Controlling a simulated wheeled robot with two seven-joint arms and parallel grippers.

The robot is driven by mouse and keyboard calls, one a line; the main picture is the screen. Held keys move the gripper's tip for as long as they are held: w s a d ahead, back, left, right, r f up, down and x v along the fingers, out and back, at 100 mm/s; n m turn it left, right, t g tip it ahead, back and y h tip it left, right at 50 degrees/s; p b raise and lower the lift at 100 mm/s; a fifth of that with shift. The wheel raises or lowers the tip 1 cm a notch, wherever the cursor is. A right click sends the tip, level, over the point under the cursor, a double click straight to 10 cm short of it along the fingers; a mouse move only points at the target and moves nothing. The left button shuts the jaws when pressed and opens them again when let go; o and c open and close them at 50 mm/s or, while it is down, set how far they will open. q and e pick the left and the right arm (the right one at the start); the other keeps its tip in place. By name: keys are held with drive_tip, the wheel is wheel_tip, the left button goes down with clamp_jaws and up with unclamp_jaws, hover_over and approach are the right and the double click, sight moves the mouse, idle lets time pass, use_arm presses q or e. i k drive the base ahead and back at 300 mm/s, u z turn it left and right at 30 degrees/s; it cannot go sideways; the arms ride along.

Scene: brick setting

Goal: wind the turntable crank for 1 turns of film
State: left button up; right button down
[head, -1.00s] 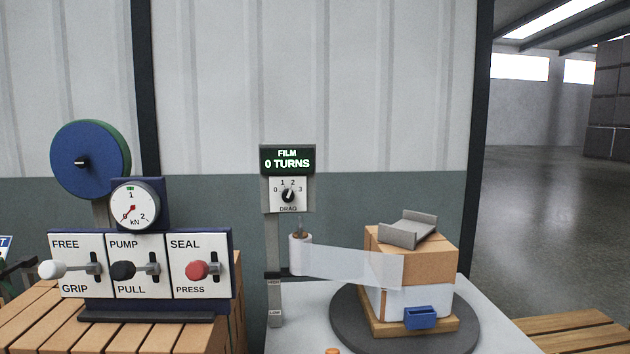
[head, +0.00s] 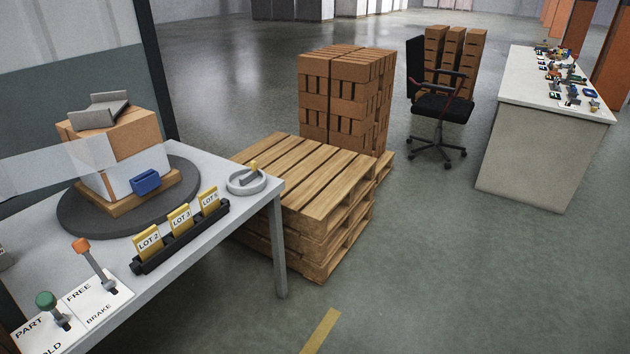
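The turntable (head: 75,222) is a dark grey disc on the grey table at the left of the head view. On it, a box pack (head: 105,180) sits on a wooden base, with a grey channel piece (head: 97,110) on top and a blue clip (head: 146,181) on its near side. A band of clear film (head: 30,172) runs from the pack to the left edge. The film counter is out of the picture now. I cannot make out a crank. Neither of my grippers is in view.
An orange-knobbed FREE/BRAKE lever (head: 83,247) and a green-knobbed lever (head: 46,300) stand at the table's front left. Yellow lot cards (head: 179,219) stand in a black rack beside a round dish (head: 246,182).

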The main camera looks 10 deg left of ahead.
sight(247, 181)
drive_tip(key=z, duration=0.55)
drive_tip(key=i, duration=2.45)
drive_tip(key=u, duration=1.85)
drive_tip(key=i, duration=0.6)
drive_tip(key=u, duration=0.5)
